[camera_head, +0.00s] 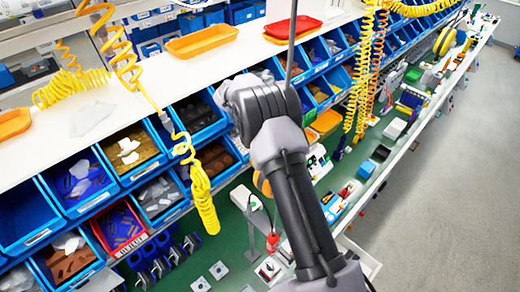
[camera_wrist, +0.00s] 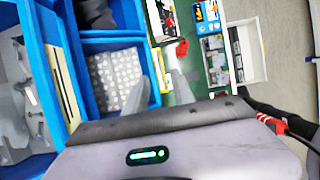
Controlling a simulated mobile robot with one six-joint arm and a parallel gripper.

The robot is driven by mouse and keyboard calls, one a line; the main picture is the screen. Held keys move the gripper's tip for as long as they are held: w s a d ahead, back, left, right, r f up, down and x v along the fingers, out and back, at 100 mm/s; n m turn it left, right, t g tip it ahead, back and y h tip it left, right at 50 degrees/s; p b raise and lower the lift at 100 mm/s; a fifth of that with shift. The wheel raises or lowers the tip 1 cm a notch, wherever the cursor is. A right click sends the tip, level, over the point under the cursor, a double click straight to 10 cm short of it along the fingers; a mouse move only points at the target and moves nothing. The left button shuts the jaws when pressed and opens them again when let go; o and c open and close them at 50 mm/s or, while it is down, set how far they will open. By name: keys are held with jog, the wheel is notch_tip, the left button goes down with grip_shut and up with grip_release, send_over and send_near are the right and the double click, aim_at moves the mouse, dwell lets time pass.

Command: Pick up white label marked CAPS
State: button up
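No label that I can read as CAPS shows in either view. Small white labels sit on the front lips of the blue bins, such as one in the head view (camera_head: 37,237); their print is too small to read. My gripper (camera_wrist: 150,92) reaches over the bin edge in the wrist view, with a grey finger over a blue bin (camera_wrist: 112,44) of pale round pieces. Nothing is visibly held. In the head view my arm hides the fingers and the bins behind it.
Rows of blue bins and one red bin (camera_head: 122,228) line the bench. Yellow coiled hoses (camera_head: 205,200) hang in front of them. The green worktop (camera_head: 232,250) carries several tools and boxes. Orange trays (camera_head: 202,41) lie on the upper shelf. The grey floor at right is clear.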

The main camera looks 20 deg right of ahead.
jog(key=shift+w+d+f, duration=0.3)
jog(key=shift+f, duration=0.2)
jog(key=shift+s+f+p, duration=0.15)
jog(key=shift+f+p, duration=0.15)
jog(key=shift+p, duration=0.2)
jog(key=x, duration=0.1)
jog(key=p+x, duration=0.1)
jog(key=x, duration=0.1)
jog(key=shift+a+f, duration=0.15)
jog(key=shift+f, duration=0.2)
jog(key=shift+w+d+f, duration=0.2)
jog(key=shift+w, duration=0.15)
jog(key=shift+s+a+r, duration=0.2)
jog(key=shift+s+r, duration=0.05)
jog(key=shift+s, duration=0.1)
jog(key=c, duration=0.7)
jog(key=shift+w+f, duration=0.1)
grip_shut()
